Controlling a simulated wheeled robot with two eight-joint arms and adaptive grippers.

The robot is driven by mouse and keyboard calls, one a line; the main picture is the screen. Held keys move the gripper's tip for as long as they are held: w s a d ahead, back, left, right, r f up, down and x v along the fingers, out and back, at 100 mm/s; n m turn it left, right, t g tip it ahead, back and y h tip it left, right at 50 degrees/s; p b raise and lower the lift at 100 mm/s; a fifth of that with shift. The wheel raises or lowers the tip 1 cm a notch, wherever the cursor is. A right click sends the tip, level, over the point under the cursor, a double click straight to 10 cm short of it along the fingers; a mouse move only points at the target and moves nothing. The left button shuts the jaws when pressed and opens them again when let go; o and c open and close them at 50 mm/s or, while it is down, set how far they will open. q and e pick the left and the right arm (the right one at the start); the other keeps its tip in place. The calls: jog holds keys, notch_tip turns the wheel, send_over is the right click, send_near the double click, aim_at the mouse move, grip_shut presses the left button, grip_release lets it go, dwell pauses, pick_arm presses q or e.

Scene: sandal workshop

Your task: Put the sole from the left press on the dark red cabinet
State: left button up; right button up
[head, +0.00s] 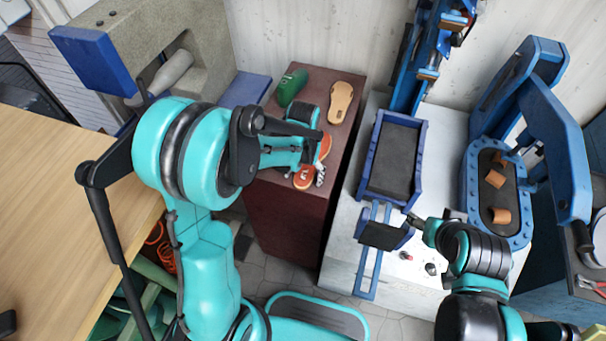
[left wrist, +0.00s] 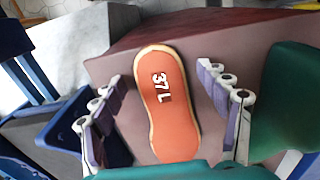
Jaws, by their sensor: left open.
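An orange-red sole marked 37L (left wrist: 165,105) with a tan edge lies flat on the dark red cabinet (head: 287,222). In the head view the sole (head: 304,181) is partly covered by my left gripper (head: 313,155). That gripper is open above the cabinet top, with one finger on each side of the sole. In the left wrist view both fingers stand apart from the sole's edges. The left press (head: 424,155) is blue, and its dark bed is empty. My right gripper (head: 411,219) is beside the front of that press; its finger opening is unclear.
A tan sole (head: 340,101) and a green object (head: 291,88) lie farther back on the cabinet. Another blue press (head: 467,205), with brown pieces on its bed, stands at the right. A wooden table (head: 60,200) is at the left.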

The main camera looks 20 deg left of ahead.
pick_arm(q)
jog(key=shift+r, duration=0.1)
notch_tip(320, 180, up, 12)
dwell(0.4)
